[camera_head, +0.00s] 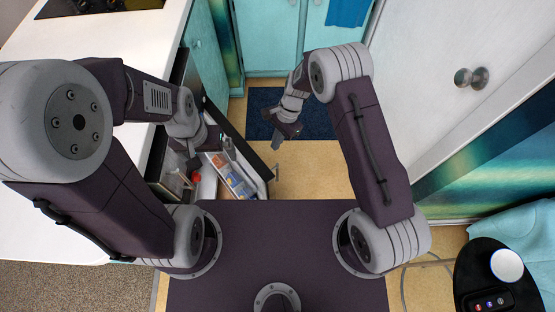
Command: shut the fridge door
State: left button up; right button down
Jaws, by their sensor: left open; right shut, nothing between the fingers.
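The fridge stands under the white counter at left, and its dark-edged door (258,161) hangs open into the room. The door's inner side shows white shelves with several packages. Part of the fridge inside (172,183) shows, with a small red item (196,177) by it. My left gripper (207,152) is open, between the fridge body and the door's inner side; I cannot tell if it touches either. My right gripper (277,142) is shut and empty, out over the floor on the outer side of the door, apart from it.
A dark blue mat (312,124) lies on the tan floor before the turquoise cabinets (272,40). Floor right of the fridge door is clear. A white door with a round knob (471,78) is at right. The white counter (110,60) bounds the left.

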jog(key=w+d+r, duration=0.1)
jog(key=d+r, duration=0.1)
jog(key=d, duration=0.4)
jog(key=s+a+f, duration=0.1)
jog(key=a+f, duration=0.1)
jog(key=f, duration=0.1)
jog(key=s+a+f, duration=0.1)
jog(key=a+f, duration=0.1)
jog(key=f, duration=0.1)
jog(key=s+a+f, duration=0.2)
jog(key=f, duration=0.1)
jog(key=shift+f, duration=0.1)
jog(key=shift+s+a, duration=0.3)
jog(key=shift+a, duration=0.25)
pick_arm(q)
jog(key=shift+s+d+r, duration=0.15)
jog(key=shift+s+r, duration=0.05)
jog(key=shift+r, duration=0.45)
